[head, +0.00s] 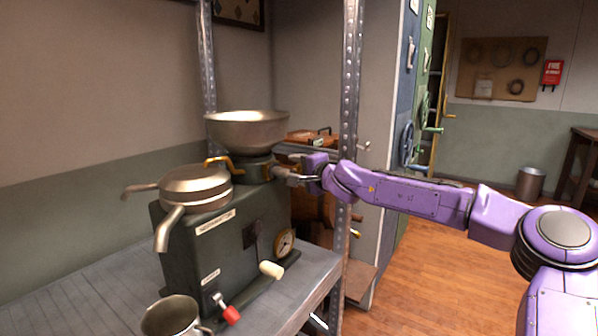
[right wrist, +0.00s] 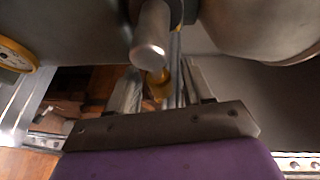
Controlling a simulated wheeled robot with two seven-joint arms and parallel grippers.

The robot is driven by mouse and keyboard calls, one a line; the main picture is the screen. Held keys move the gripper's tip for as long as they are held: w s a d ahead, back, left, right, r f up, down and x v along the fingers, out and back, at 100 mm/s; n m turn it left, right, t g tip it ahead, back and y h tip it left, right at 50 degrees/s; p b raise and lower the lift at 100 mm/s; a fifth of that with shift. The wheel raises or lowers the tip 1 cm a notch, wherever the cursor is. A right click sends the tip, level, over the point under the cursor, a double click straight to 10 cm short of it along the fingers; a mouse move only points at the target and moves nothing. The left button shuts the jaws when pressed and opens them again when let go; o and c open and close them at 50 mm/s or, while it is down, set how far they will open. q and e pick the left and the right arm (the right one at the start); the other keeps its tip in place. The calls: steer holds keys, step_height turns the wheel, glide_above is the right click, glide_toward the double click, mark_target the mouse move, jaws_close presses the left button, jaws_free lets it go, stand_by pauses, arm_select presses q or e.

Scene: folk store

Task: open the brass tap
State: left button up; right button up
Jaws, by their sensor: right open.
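The brass tap (head: 218,163) shows as a curved brass lever under the wide metal bowl (head: 247,130), on top of the dark green machine (head: 225,250). My right gripper (head: 291,173) is at the right side of the neck below the bowl. In the right wrist view the jaws (right wrist: 160,82) are open, with a grey rounded metal stub (right wrist: 150,45) in front of them. A brass piece (right wrist: 157,86) shows between the fingers; I cannot tell whether it is part of the tap or whether anything touches it. My left gripper is out of view.
A lidded pan with a spout (head: 194,188) sits on the machine's left. A crank with a pale grip (head: 270,270) and a metal mug (head: 172,316) are in front. Open floor (head: 440,270) lies right.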

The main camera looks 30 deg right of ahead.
steer(key=shift+c, duration=0.3)
jaws_close()
steer(key=shift+p, duration=0.6)
steer(key=f+m+g+y+p, duration=0.1)
steer(key=m+p, duration=0.2)
steer(key=p, duration=0.4)
steer(key=a+f+m+g+y+p, duration=0.1)
steer(key=m+p, duration=0.1)
steer(key=p, duration=0.5)
steer(key=s+a+f+m+g+y+p, duration=0.1)
steer(key=m+g+y+p, duration=0.1)
steer(key=p, duration=0.6)
steer(key=shift+f+m, duration=0.25)
steer(key=shift+m, duration=0.55)
steer(key=shift+a+f+m+y+p, duration=0.35)
steer(key=shift+m+y+p, duration=0.25)
steer(key=shift+p, duration=0.5)
steer(key=shift+s+f, duration=0.1)
steer(key=shift+o, duration=0.3)
jaws_free()
